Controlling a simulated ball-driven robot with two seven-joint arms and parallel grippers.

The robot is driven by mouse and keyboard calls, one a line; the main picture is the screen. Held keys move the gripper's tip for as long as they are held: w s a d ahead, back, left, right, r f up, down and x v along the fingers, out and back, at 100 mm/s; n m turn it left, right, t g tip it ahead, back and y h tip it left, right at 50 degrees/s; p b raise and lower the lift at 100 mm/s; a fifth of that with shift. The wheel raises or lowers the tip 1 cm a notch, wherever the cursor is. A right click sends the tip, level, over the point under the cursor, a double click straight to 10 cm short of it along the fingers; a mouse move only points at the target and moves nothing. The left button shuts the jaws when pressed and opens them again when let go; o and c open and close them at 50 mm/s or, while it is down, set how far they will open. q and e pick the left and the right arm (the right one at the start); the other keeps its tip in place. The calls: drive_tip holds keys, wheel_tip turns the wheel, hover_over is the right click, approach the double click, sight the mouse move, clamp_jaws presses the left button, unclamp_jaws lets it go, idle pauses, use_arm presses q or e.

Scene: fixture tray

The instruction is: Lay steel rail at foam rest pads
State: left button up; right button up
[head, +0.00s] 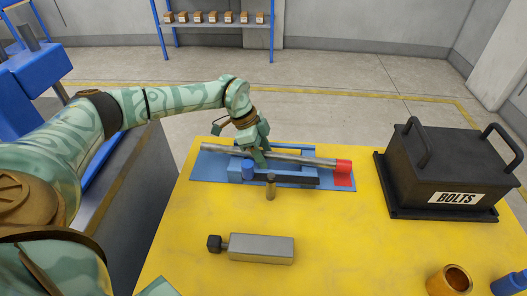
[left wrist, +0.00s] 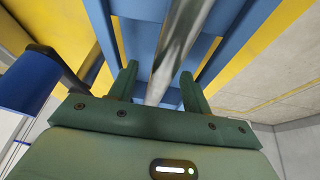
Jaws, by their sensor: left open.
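My left gripper (head: 260,157) is at the rail's middle, pointing down. In the left wrist view the open fingers (left wrist: 160,85) stand on either side of the rail (left wrist: 177,40), with gaps visible. The gripper hides part of the rail and tray in the head view. I cannot clearly pick out the foam rest pads. My right gripper is not in view.
A grey block with a black knob (head: 262,248) lies in front on the yellow table (head: 200,225). A small brass peg (head: 270,190) stands at the tray's front edge. A black BOLTS box (head: 445,165) is at right, a copper ring (head: 450,281) front right. The table's centre right is clear.

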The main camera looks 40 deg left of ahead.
use_arm(q)
drive_tip(key=p+v, duration=0.5)
drive_tip(key=v, duration=1.1)
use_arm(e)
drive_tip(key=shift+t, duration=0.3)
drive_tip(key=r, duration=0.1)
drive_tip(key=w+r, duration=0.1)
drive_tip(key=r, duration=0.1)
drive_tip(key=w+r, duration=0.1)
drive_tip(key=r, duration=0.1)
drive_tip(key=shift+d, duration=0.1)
use_arm(q)
drive_tip(key=shift+r, duration=0.1)
